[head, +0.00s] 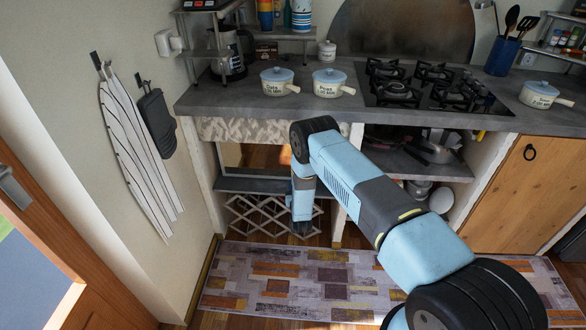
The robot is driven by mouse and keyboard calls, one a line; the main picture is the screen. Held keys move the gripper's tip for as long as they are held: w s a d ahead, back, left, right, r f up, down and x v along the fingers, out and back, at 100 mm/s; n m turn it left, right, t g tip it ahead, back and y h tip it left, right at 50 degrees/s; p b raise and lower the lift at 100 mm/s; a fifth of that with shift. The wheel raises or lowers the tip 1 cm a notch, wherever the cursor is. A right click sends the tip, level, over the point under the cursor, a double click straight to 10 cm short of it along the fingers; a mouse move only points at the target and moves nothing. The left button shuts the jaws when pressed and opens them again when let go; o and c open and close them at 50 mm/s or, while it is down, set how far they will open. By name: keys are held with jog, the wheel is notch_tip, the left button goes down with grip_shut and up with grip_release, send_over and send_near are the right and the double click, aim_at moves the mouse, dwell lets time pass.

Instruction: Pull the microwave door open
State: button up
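I cannot make out a microwave for certain. A reflective dark panel (246,156) sits in the left bay under the counter, above a low shelf; I cannot tell whether it is the microwave's door. My blue and dark-grey arm reaches across the middle of the view and partly covers that bay. My gripper (301,229) hangs down at the arm's far end, in front of the wooden lattice rack and above the rug. Its fingers are too small and dark to tell their opening, and nothing is clearly seen in it.
The grey counter (225,99) carries lidded pots (277,82) and a gas hob (430,85). A patterned rug (270,280) covers the floor below. A wooden cabinet door (525,190) is at right, open shelves with pans beside it. Striped cloth (135,160) hangs on the left wall.

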jog(key=w, duration=0.4)
jog(key=w+a, duration=0.1)
jog(key=w, duration=0.6)
jog(key=shift+w+a, duration=0.15)
jog(key=shift+w, duration=0.2)
jog(key=shift+c, duration=0.2)
grip_shut()
